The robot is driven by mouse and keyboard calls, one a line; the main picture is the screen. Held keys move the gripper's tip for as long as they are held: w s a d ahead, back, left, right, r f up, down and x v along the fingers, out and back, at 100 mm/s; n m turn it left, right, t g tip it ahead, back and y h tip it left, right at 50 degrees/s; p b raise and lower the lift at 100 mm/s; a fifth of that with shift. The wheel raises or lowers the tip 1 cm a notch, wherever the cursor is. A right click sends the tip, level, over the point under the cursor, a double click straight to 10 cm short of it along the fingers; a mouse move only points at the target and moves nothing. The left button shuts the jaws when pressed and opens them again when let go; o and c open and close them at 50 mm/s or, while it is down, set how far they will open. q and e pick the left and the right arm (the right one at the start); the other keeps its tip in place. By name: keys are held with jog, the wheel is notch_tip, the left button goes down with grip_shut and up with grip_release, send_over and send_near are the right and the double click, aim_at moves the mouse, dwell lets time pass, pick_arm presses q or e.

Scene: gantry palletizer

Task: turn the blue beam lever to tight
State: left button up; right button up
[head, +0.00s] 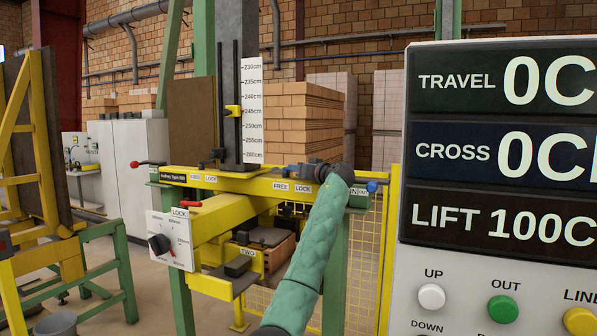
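The blue beam lever shows as a blue ball knob (372,186) at the right end of the yellow beam (232,184). My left arm in a green sleeve rises from the bottom and crosses the beam. My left gripper (291,172) is dark grey and points left above the beam, near the FREE and LOCK labels. It is apart from the blue knob, and its finger opening is too small to tell. My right gripper is not in view.
A control panel (430,252) with TRAVEL, CROSS and LIFT readouts fills the right side. Red-handled levers (190,204) and a dial plate (171,240) are at the left of the beam. A height scale (252,108) stands behind it, before stacked bricks (300,125).

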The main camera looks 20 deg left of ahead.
pick_arm(q)
jog(key=shift+o, duration=0.7)
jog(key=shift+f, duration=0.1)
